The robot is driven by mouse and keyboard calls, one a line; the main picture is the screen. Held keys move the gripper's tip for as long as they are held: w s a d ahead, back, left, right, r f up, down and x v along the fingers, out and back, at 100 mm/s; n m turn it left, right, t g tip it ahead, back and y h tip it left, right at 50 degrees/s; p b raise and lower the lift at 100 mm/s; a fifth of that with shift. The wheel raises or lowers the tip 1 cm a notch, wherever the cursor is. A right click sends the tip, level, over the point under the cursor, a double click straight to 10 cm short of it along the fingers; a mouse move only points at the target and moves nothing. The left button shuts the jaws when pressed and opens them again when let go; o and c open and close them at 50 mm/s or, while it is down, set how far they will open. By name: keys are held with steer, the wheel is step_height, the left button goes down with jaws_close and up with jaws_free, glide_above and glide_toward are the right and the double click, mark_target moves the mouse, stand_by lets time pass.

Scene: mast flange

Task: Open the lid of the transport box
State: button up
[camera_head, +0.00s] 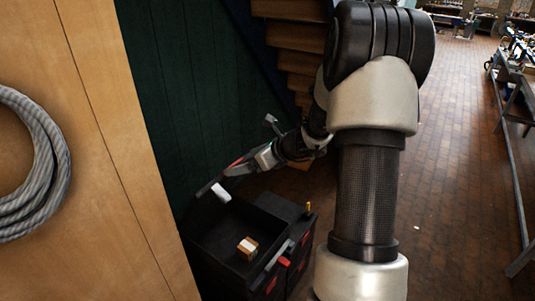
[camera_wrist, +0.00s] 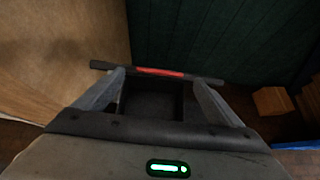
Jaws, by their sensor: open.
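The black transport box (camera_head: 222,243) stands on the floor against the dark green wall, and its inside shows in the head view. A dark edge with a red strip, which looks like the raised lid (camera_head: 232,168), is at its far side. In the wrist view the lid edge (camera_wrist: 157,71) runs across just beyond the fingertips. My gripper (camera_wrist: 158,78) is open, with its fingers spread apart; in the head view it (camera_head: 250,163) is right at the lid. Whether the fingers touch the lid, I cannot tell.
A small brown-and-white block (camera_head: 247,247) lies in the box. A wooden panel with a coiled rope (camera_head: 48,165) is on the left. Wooden stairs (camera_head: 300,45) rise behind my arm. The brick floor (camera_head: 455,190) is largely clear to the right, before a bench (camera_head: 515,100).

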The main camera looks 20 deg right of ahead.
steer(key=v, duration=1.2)
steer(key=shift+r, duration=0.1)
